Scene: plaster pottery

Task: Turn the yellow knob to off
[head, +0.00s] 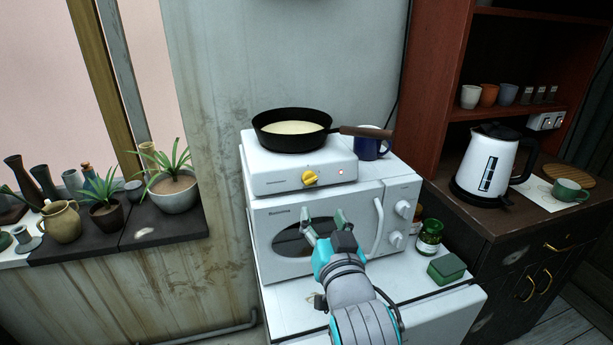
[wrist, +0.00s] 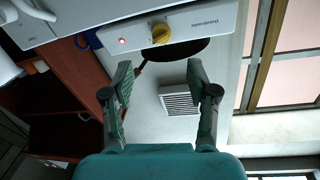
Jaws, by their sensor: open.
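The yellow knob (head: 310,178) is on the front of a white hot plate (head: 270,178), which stands on a white microwave (head: 262,212). A small red light (head: 341,171) shows right of the knob. A black pan (head: 262,133) with pale contents sits on the hot plate. My gripper (head: 325,222) is open and empty in front of the microwave door, below the knob and apart from it. In the wrist view, which is upside down, the knob (wrist: 161,33) is beyond the open fingertips (wrist: 160,72), between them sideways.
A blue mug (head: 371,150) stands behind the hot plate at right. The microwave's handle (head: 377,226) and dials (head: 402,209) are right of my gripper. A green jar (head: 430,234) and a green box (head: 446,268) stand farther right. The space before the knob is clear.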

